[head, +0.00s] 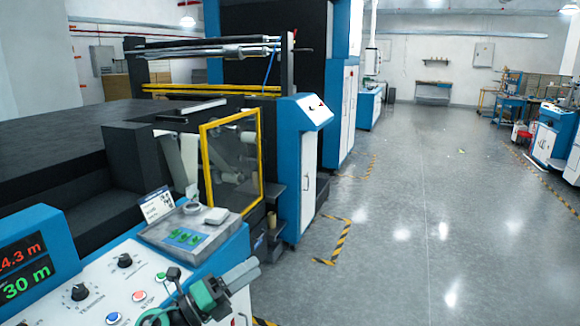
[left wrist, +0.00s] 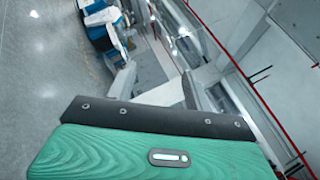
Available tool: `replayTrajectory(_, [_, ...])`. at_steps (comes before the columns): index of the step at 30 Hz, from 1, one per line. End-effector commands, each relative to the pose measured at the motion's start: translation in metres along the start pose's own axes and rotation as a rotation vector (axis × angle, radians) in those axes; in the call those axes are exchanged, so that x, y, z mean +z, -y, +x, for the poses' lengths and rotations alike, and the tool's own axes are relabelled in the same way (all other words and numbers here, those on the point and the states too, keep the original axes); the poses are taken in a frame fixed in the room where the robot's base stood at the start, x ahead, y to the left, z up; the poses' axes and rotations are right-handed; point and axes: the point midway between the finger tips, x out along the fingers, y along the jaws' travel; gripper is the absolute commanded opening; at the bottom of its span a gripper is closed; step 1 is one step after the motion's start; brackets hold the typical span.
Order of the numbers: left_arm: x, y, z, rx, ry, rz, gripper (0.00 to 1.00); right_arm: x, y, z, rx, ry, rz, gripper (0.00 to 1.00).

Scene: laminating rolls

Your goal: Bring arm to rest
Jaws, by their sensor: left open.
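My left gripper (head: 208,288) is low in the head view, dark grey with green parts, just in front of the control panel's lower right edge. Its jaws are open and I see nothing held in them. My right gripper is not in view. The white control panel (head: 92,303) carries black knobs, coloured buttons and a red and green number display (head: 22,268).
A grey tray (head: 226,228) with green arrows and a small roll (head: 191,207) sits behind the panel. The laminating machine has a yellow-framed guard (head: 203,168) and a blue and white cabinet (head: 309,170). Open grey floor (head: 425,225) lies right, with benches (head: 500,102) beyond.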

Motion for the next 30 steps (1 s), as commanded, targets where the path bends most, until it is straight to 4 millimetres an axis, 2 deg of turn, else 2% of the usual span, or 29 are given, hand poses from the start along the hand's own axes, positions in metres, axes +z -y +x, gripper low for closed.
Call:
replayTrajectory(4, [0.011, -0.004, -0.027, -0.016, 0.309, -0.288, 0.52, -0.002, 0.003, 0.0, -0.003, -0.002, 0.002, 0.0])
replayTrajectory(8, [0.018, -0.024, -0.066, 0.019, 0.578, -0.54, 0.52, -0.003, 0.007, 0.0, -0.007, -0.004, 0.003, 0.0])
replayTrajectory(11, [0.013, -0.047, -0.103, 0.078, 0.779, -0.732, 0.52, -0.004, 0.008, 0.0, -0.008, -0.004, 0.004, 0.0])
replayTrajectory(14, [-0.004, -0.072, -0.145, 0.16, 0.974, -0.923, 0.52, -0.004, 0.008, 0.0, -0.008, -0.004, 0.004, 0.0])
replayTrajectory(17, [-0.032, -0.095, -0.19, 0.268, 1.162, -1.106, 0.52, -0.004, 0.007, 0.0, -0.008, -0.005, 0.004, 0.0])
replayTrajectory(21, [-0.09, -0.116, -0.251, 0.455, 1.402, -1.348, 0.52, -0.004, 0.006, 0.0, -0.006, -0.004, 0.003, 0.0])
replayTrajectory(24, [-0.132, -0.119, -0.286, 0.593, 1.535, -1.485, 0.52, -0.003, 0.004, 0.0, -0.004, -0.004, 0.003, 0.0])
replayTrajectory(30, [-0.199, -0.108, -0.333, 0.821, 1.707, -1.667, 0.52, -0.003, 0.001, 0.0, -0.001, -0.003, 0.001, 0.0])
